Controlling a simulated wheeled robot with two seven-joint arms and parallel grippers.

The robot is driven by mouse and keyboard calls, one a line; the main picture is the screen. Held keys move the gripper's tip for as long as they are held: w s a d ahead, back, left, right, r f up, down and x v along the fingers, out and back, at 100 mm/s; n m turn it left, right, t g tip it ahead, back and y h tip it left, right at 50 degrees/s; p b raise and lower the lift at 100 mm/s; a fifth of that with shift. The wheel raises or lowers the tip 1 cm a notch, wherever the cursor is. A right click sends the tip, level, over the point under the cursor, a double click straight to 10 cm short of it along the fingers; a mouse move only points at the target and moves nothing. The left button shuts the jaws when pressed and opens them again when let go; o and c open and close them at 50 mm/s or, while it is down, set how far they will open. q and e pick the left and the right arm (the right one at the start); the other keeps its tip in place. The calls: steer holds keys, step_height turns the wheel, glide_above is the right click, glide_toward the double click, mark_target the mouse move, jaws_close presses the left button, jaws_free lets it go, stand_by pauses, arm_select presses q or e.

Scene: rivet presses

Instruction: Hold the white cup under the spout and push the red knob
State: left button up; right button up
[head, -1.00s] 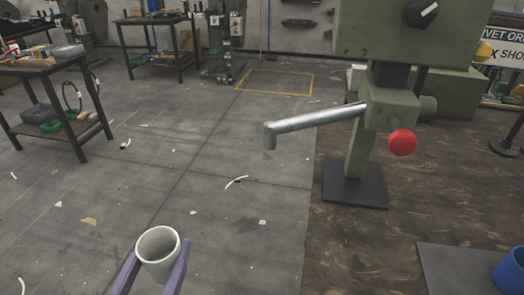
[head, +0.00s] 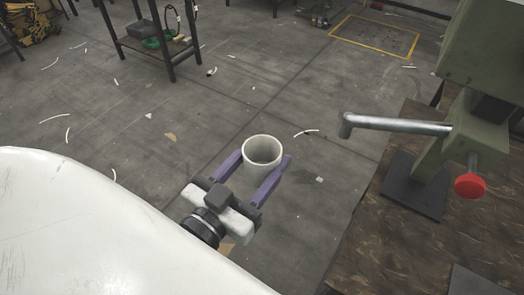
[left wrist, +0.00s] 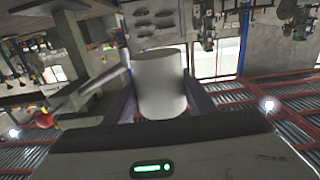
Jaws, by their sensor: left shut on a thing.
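The white cup (head: 262,151) is upright with its open top showing in the head view. My left gripper (head: 262,172) is shut on it, one purple finger on each side. The cup also shows between the fingers in the left wrist view (left wrist: 160,84). The spout (head: 395,124) is a grey metal pipe with a downturned end, reaching left from the green press (head: 475,125). The cup is left of the spout's end and apart from it. The red knob (head: 469,186) sticks out at the press's lower front, and no gripper is near it. My right gripper is not in view.
The press stands on a dark base plate (head: 408,190) on a brown worktop (head: 405,245) at the right. A dark shelf table (head: 150,42) stands at the back left. Open floor (head: 290,95) lies around the cup and behind it.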

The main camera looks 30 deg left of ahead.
arm_select(q)
step_height(320, 180, down, 12)
steer(key=d+m+h, duration=0.1)
steer(key=m+h, duration=0.1)
steer(key=h, duration=0.1)
steer(key=w+d+r+m+h, duration=0.1)
steer(key=w+d, duration=0.2)
steer(key=w, duration=0.3)
steer(key=w+d+g+h, duration=0.1)
steer(key=w+d, duration=0.1)
steer(key=w, duration=0.4)
steer(key=w+d+r+m+h, duration=0.1)
steer(key=w+d+h, duration=0.1)
steer(key=w, duration=0.4)
steer(key=shift+w+d+r+m+b, duration=0.3)
steer(key=shift+w+d, duration=0.1)
steer(key=shift+d, duration=0.45)
